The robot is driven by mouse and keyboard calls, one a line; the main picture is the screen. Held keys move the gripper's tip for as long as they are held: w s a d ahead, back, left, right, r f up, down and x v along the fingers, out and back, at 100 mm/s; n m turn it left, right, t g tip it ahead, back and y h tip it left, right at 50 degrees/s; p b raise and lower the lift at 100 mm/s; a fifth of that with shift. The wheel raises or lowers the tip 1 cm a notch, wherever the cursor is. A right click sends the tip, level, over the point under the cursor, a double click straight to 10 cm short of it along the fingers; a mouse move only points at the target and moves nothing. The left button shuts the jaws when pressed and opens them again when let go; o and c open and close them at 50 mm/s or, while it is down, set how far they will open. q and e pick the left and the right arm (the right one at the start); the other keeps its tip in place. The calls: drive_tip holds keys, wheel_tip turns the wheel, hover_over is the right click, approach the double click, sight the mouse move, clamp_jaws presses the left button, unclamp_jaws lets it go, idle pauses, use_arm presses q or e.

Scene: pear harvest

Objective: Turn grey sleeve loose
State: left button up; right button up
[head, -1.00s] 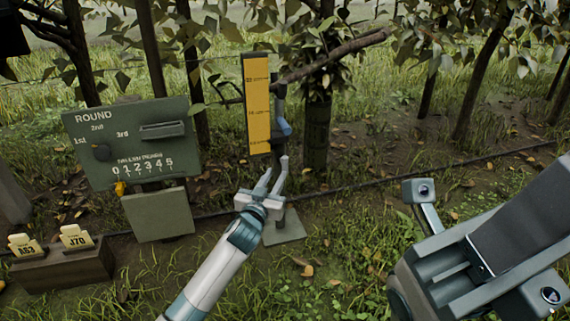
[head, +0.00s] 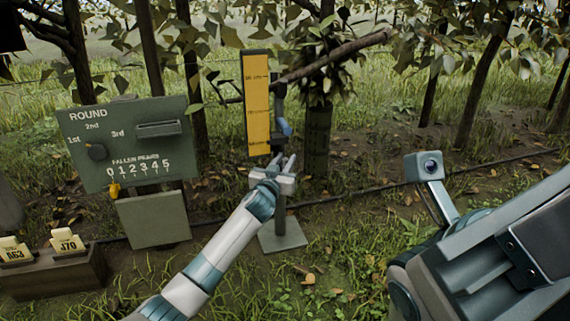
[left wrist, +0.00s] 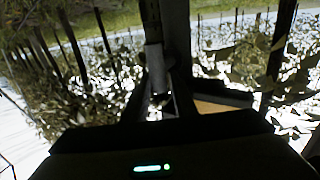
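A yellow scale board (head: 257,105) stands upright on a thin post over a grey square base plate (head: 283,235). Blue-grey fittings (head: 284,127) sit on the post at the board's right edge. In the left wrist view a pale grey sleeve (left wrist: 155,68) surrounds a darker upright rod. My left gripper (head: 284,162) is just below the board, at the post, with its fingers apart. Whether it touches the post or sleeve I cannot tell. My right arm fills the lower right of the head view, and its finger state is not clear.
A green ROUND panel (head: 125,143) with a dark knob, slot and number row stands left, above a plain green plate (head: 153,219). A wooden box (head: 55,273) holds yellow tags. A branch (head: 335,57) and a tree trunk (head: 317,140) stand close behind the board.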

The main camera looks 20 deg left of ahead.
use_arm(q)
clamp_jaws()
drive_tip(key=shift+p, duration=0.3)
